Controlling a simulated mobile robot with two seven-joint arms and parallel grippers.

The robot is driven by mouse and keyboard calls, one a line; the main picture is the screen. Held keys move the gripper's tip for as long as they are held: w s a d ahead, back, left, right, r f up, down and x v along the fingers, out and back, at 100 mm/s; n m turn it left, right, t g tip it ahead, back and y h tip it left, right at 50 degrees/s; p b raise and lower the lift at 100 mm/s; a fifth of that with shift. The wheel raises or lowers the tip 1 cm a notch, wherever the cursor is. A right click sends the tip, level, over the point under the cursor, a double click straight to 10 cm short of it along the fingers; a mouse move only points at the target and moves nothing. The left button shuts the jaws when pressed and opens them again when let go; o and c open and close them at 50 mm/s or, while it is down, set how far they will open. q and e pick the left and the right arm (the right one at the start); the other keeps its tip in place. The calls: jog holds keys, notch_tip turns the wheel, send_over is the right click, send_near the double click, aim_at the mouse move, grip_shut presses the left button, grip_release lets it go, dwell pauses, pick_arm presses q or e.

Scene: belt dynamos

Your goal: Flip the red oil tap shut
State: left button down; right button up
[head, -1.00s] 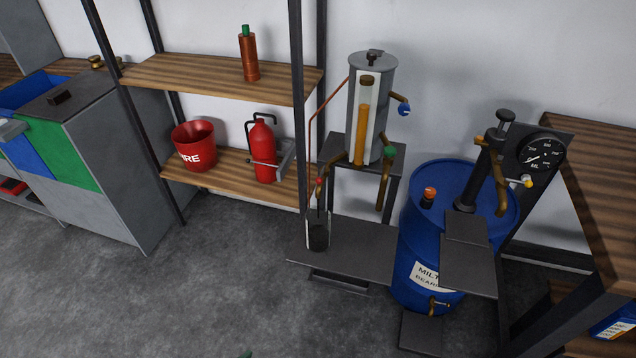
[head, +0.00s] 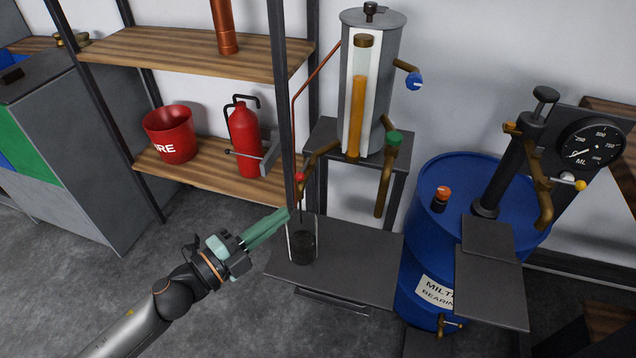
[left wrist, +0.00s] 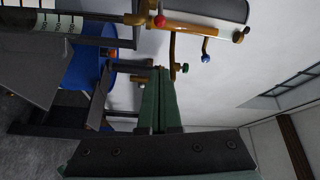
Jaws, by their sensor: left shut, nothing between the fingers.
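The red oil tap (head: 299,177) is a small red knob on the brass spout (head: 320,156) at the left of the grey oil tank (head: 384,100). A red knob (left wrist: 160,20) also shows near the top of the left wrist view, where the scene appears turned sideways. My left gripper (head: 287,213) has long green fingers, shut and empty. In the head view its tips appear just below and left of the tap, apart from it. In the left wrist view the fingertips (left wrist: 160,70) lie below the red knob. My right gripper is not in view.
A clear jar (head: 303,247) with dark contents stands below the red tap on a dark bench (head: 365,265). A green knob (head: 394,138) and a blue knob (head: 414,81) stick out at the tank's right. A dark shelf post (head: 284,110) rises left of the tap. A blue drum (head: 405,285) stands right.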

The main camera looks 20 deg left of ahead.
aim_at(304, 168)
pick_arm(q)
jog(key=shift+w+d+r+m, duration=0.1)
jog(key=shift+d+r+m, duration=0.05)
jog(key=shift+m, duration=0.25)
jog(key=w+d, duration=0.1)
jog(key=w, duration=0.8)
jog(key=shift+w+d, duration=0.2)
jog(key=shift+d, duration=0.05)
dwell(0.4)
